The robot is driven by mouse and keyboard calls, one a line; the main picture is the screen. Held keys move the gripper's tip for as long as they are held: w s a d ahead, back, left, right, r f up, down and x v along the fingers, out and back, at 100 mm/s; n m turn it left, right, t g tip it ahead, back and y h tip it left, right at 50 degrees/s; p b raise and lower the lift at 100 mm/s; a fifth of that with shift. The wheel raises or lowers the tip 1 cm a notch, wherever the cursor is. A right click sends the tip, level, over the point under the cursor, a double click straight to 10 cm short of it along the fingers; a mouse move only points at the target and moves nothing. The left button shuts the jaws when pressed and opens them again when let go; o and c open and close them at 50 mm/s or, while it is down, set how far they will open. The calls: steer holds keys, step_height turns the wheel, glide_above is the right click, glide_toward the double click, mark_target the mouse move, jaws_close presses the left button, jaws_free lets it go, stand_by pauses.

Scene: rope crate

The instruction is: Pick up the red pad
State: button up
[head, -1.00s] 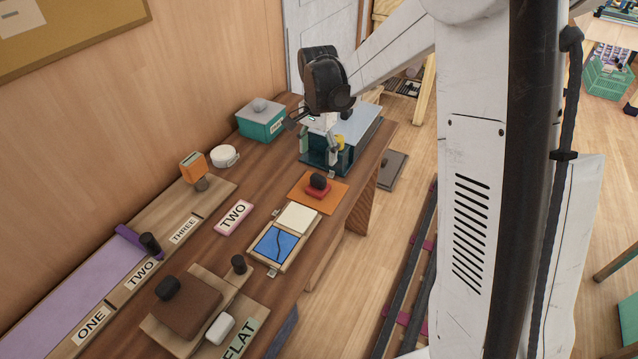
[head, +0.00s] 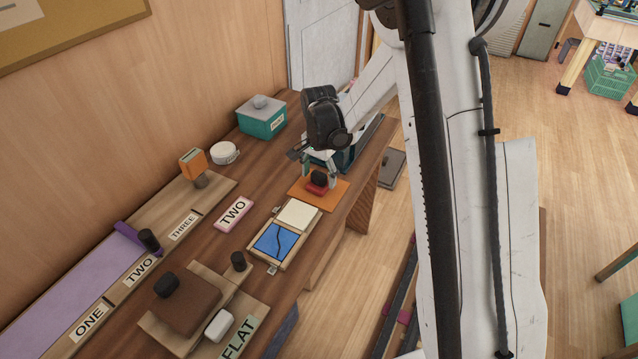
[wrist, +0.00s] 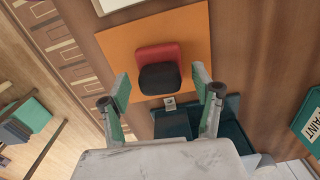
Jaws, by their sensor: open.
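The red pad (head: 317,190) with a black knob on top sits on an orange mat (head: 336,194) on the wooden bench. In the wrist view the red pad (wrist: 157,54) shows its red edge behind the dark knob, on the orange mat (wrist: 193,22). My gripper (head: 319,176) is over the pad in the head view. In the wrist view my gripper (wrist: 160,88) is open, with one green-tipped finger on each side of the knob and a gap on both sides. The fingers do not visibly touch the pad.
A teal open box (wrist: 231,128) stands close beside the mat. A tray (head: 286,252) with a blue and a cream panel lies in front of it. A pink TWO block (head: 233,212) and a teal lidded box (head: 262,120) are farther left.

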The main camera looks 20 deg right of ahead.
steer(key=c, duration=1.5)
